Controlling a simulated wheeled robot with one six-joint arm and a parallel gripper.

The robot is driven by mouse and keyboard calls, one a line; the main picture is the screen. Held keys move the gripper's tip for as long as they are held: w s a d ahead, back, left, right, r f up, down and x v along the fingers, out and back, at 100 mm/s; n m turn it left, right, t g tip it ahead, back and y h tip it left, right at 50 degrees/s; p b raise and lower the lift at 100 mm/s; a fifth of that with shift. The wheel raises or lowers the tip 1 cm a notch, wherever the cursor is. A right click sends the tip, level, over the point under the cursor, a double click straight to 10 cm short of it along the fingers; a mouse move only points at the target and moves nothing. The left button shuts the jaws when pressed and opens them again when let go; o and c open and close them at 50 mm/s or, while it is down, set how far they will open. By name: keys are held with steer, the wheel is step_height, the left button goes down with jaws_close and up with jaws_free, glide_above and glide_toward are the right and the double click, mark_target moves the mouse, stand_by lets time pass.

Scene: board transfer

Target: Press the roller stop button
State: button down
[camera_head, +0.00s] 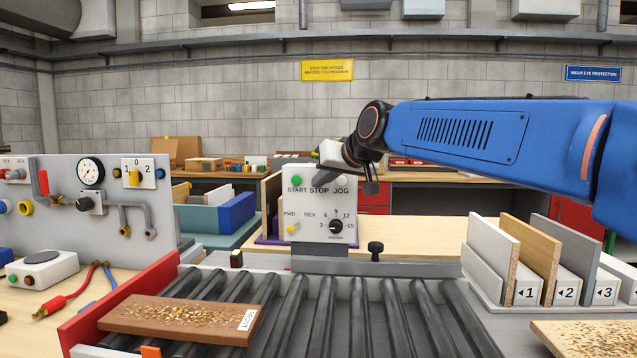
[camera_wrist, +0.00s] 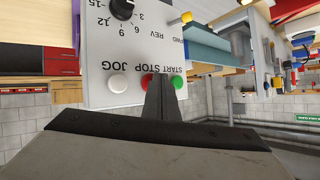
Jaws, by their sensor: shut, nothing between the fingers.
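The white control box (camera_head: 318,205) stands behind the roller conveyor, with START, STOP and JOG labels. The red stop button (camera_wrist: 147,79) shows only in part in the wrist view, at the edge of my fingers; in the head view my gripper hides it. The green start button (camera_head: 296,180) is left of it in the head view and also shows in the wrist view (camera_wrist: 178,82). The white jog button (camera_wrist: 117,83) is clear. My gripper (camera_head: 324,177) is shut and empty, its tips (camera_wrist: 160,80) over the STOP area. I cannot tell whether they touch the button.
The box also has a black dial (camera_head: 336,226) and a yellow switch (camera_head: 292,229). A brown board (camera_head: 185,318) lies on the rollers (camera_head: 330,310). A gauge panel (camera_head: 105,205) stands left; numbered slots with boards (camera_head: 545,285) stand right.

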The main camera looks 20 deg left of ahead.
stand_by(0.3)
steer(key=shift+s+d, duration=0.2)
steer(key=shift+s, duration=0.6)
steer(key=s, duration=0.2)
steer(key=s+d, duration=0.1)
steer(key=s, duration=0.2)
stand_by(0.3)
steer(key=shift+d, duration=0.1)
stand_by(0.6)
